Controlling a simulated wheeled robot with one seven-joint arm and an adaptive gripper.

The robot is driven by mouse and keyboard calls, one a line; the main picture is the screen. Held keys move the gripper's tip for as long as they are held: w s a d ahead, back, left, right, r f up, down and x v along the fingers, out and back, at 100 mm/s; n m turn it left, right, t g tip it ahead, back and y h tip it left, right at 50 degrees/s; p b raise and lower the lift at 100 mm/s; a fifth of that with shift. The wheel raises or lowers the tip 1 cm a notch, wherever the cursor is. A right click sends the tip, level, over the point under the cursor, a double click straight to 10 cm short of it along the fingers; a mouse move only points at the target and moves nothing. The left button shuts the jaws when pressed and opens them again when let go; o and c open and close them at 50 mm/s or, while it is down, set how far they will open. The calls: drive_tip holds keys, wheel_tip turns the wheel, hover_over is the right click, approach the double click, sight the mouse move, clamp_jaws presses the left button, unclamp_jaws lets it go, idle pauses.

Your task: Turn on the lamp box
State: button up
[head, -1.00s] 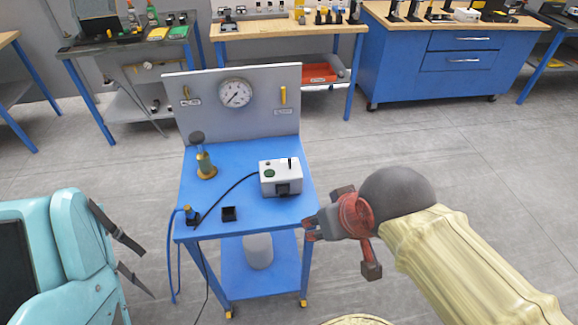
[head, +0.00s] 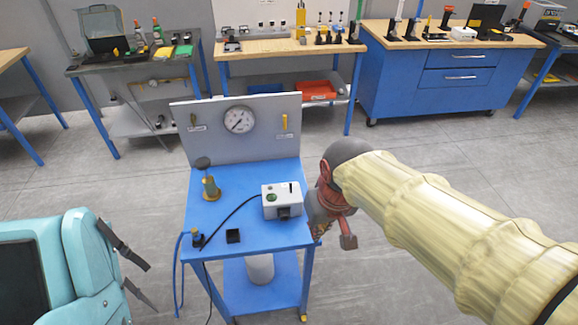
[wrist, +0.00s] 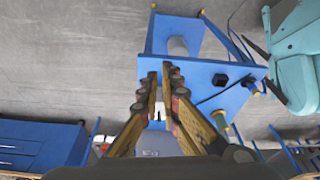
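The lamp box (head: 283,201) is a small pale grey box on the right part of the blue cart top. It has a green round part and a small dark upright piece on top, a dark part on its front, and a black cable on its left. My gripper (head: 322,226) is just right of the cart edge, beside the box and apart from it; its fingertips are partly hidden in the head view. In the wrist view, my gripper (wrist: 160,72) shows a narrow empty gap between its fingers. A pale part of the lamp box (wrist: 157,112) shows through that gap.
The cart's back panel (head: 262,133) carries a gauge (head: 239,119). A brass post (head: 211,188) and a black block (head: 233,236) stand left of the box. A teal chair-like object (head: 78,262) is at lower left. Workbenches line the back; the floor between is clear.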

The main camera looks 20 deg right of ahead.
drive_tip(key=w+g+p, duration=0.1)
drive_tip(key=w+p, duration=0.1)
drive_tip(key=w, duration=0.2)
drive_tip(key=w+d+g+p, duration=0.1)
drive_tip(key=w+p, duration=0.1)
drive_tip(key=w, duration=0.3)
drive_tip(key=w+p, duration=0.3)
drive_tip(key=w, duration=0.1)
drive_tip(key=shift+w+d+r+g, duration=0.2)
drive_tip(key=shift+d+r+g, duration=0.1)
drive_tip(key=shift+g, duration=0.1)
clamp_jaws()
drive_tip(key=g+p, duration=0.1)
drive_tip(key=p, duration=0.4)
approach(291, 188)
drive_tip(key=w+d+f, duration=0.1)
drive_tip(key=w, duration=0.2)
drive_tip(key=shift+n+t+y, duration=0.3)
drive_tip(key=shift+t+y, duration=0.1)
drive_tip(key=w, duration=0.1)
drive_tip(key=w+r, duration=0.1)
drive_tip(key=w, duration=0.2)
drive_tip(key=shift+w+d+r, duration=0.1)
drive_tip(key=shift+d+r, duration=0.05)
drive_tip(key=shift+r, duration=0.25)
